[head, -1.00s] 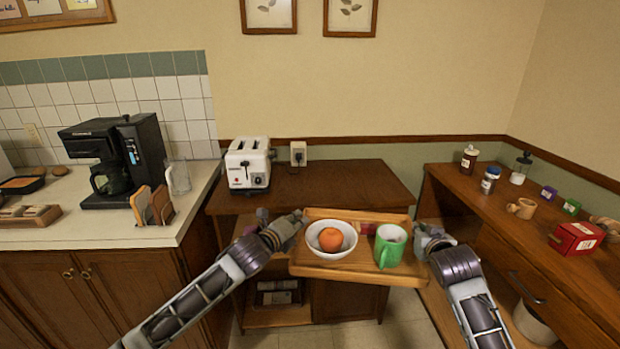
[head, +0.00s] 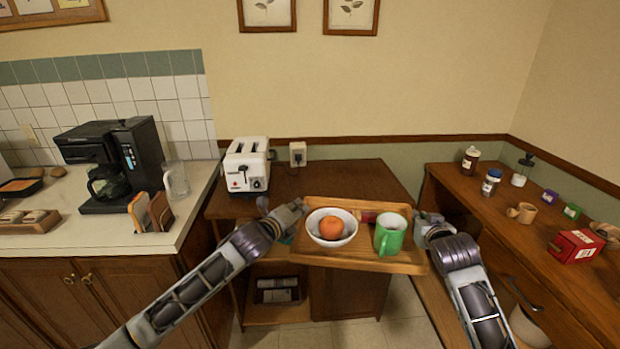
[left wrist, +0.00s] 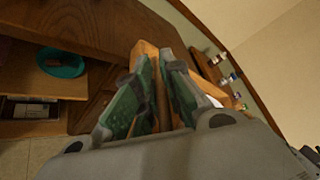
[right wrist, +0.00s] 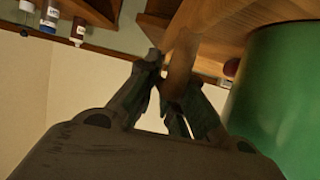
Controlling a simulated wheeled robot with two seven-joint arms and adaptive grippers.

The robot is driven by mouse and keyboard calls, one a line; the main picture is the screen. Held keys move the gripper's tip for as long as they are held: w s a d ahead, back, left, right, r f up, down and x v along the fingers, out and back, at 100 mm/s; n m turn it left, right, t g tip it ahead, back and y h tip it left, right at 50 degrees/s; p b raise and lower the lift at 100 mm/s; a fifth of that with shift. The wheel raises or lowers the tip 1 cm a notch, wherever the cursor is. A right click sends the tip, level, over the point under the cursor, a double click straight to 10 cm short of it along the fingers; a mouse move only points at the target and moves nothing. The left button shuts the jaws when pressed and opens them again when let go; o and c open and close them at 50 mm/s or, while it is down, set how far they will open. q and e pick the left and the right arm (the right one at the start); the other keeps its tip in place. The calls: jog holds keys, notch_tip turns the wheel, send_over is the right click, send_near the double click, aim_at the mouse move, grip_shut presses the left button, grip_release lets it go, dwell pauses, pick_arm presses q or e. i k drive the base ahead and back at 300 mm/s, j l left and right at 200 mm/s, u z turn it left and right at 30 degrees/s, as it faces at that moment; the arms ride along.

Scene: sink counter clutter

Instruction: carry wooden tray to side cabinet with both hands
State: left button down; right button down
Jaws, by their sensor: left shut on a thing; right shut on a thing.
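The wooden tray (head: 358,263) is held up in front of the side cabinet (head: 345,185), nearly level, with its front edge toward me. On it are a white bowl (head: 318,237) with an orange fruit (head: 331,227) inside, a green mug (head: 390,236), and a small red thing behind them, partly hidden. My left gripper (head: 298,208) is shut on the tray's left edge; the left wrist view shows its fingers (left wrist: 158,85) on both sides of the wooden rim. My right gripper (head: 424,222) is shut on the right edge; its fingers (right wrist: 170,90) pinch the rim in the right wrist view.
A white toaster (head: 247,166) stands at the cabinet top's back left, by a wall outlet (head: 298,154). The top's middle and right look bare. The left counter holds a coffee maker (head: 115,165) and glass pitcher (head: 176,180). The right counter (head: 490,215) holds jars and a red box (head: 576,246).

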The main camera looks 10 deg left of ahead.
aim_at(354, 181)
jog(key=i, duration=1.35)
